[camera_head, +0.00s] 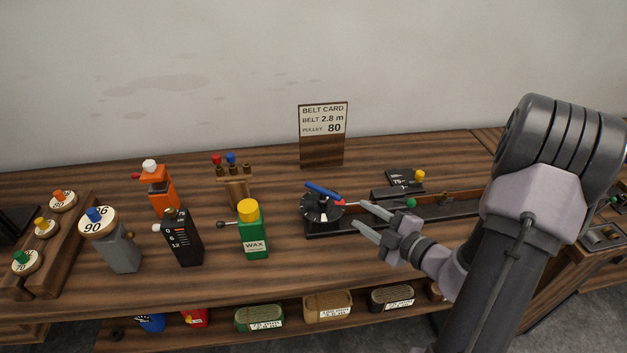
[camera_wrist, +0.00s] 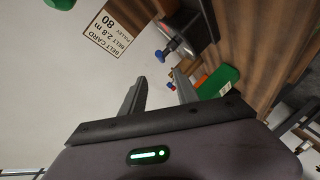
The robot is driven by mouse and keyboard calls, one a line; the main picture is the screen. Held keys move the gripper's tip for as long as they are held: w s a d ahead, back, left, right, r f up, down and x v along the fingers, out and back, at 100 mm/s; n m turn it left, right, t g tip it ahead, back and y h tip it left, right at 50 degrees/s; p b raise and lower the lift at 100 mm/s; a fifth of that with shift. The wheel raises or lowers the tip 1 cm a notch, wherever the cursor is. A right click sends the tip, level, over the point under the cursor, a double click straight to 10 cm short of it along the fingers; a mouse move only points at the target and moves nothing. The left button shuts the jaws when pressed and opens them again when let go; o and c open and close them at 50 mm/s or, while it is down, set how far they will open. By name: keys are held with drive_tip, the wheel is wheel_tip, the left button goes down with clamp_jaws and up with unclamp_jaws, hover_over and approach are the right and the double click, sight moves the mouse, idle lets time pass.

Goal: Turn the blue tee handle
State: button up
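The fingertips appear close to the dial; contact cannot be told. A red tip (camera_head: 340,201) shows beside the dial.
A green wax bottle (camera_head: 252,235) stands left of the dial. The belt card (camera_head: 323,120) stands behind. A green knob (camera_head: 411,203) and a black block with a yellow knob (camera_head: 420,175) are near my gripper. Several coloured devices stand further left.

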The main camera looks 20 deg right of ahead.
sight(326, 193)
drive_tip(key=b+x, duration=0.3)
drive_tip(key=x, duration=1.3)
drive_tip(key=shift+w+a+f+b, duration=0.15)
drive_tip(key=shift+w+b, duration=0.1)
drive_tip(key=shift+b, duration=0.05)
clamp_jaws()
